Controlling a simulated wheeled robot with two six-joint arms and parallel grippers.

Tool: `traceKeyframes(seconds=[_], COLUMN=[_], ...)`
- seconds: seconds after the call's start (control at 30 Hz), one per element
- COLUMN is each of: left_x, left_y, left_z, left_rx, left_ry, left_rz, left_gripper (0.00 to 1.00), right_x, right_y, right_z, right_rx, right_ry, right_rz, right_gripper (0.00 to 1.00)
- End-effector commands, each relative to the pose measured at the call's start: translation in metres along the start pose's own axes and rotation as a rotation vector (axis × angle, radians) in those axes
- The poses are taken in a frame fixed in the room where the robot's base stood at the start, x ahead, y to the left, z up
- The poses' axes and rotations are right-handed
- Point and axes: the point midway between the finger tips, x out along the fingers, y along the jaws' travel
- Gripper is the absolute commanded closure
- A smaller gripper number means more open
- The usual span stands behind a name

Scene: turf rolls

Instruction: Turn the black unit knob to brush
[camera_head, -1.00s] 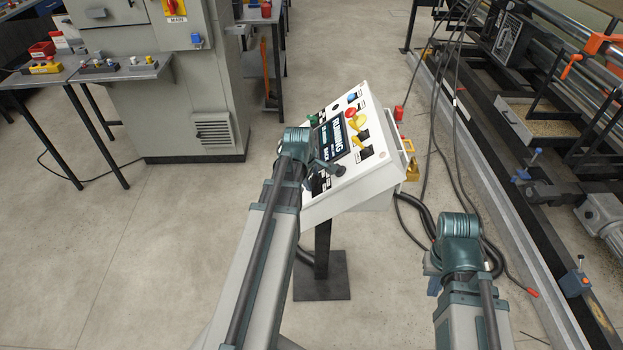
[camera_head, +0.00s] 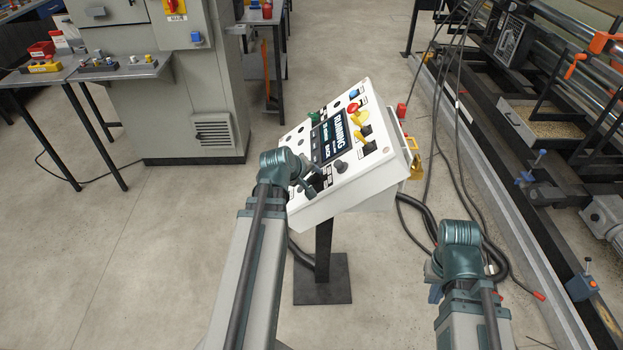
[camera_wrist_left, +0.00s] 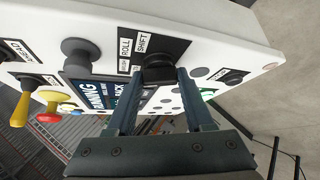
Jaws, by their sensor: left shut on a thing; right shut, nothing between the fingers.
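The white control panel (camera_head: 335,190) stands tilted on a dark post, its display reading RUNNING. In the left wrist view, my left gripper (camera_wrist_left: 158,78) is shut on a black knob (camera_wrist_left: 158,64) at the panel's near edge. A dark plate beside this knob reads ROLL and SHIFT; its smaller lettering and the pointer's direction are not clear. In the head view, my left gripper (camera_head: 312,183) is at the lower left of the panel and hides that knob. My right gripper (camera_head: 434,283) is shut and empty, right of the post.
A grey round knob (camera_head: 340,167) sits close to the left gripper. A grey cabinet (camera_head: 170,100) stands behind left, a roller machine (camera_head: 560,150) at right. Cables lie on the floor.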

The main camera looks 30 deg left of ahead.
Motion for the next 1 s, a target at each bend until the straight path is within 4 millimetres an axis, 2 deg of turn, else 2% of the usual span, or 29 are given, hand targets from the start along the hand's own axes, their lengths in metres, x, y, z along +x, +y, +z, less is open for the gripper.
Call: traceKeyframes(seconds=[0.53,0.57,0.7,0.73,1.0], left_x=[-0.0003,-0.0002,-0.0002,-0.0002,-0.0004], left_y=[-0.0009,-0.0008,-0.0007,-0.0007,-0.0003], left_z=[0.0004,0.0004,0.0003,0.0003,0.0002], left_rx=[0.024,0.024,0.023,0.023,0.022], left_ry=[-0.002,-0.002,-0.002,-0.002,-0.001], left_rz=[0.014,0.014,0.015,0.015,0.015], left_gripper=[1.00,0.46,0.21,0.18,0.18], right_x=[0.0022,0.0022,0.0021,0.0021,0.0019], right_y=[-0.0002,-0.0002,-0.0002,-0.0002,-0.0002], right_z=[-0.0001,-0.0001,-0.0001,-0.0001,-0.0001], right_rx=[0.000,0.000,0.000,0.000,0.000], right_ry=[0.000,0.000,0.000,0.000,0.000], right_rz=[0.000,0.000,0.000,0.000,0.000], right_gripper=[1.00,1.00,1.00,1.00,1.00])
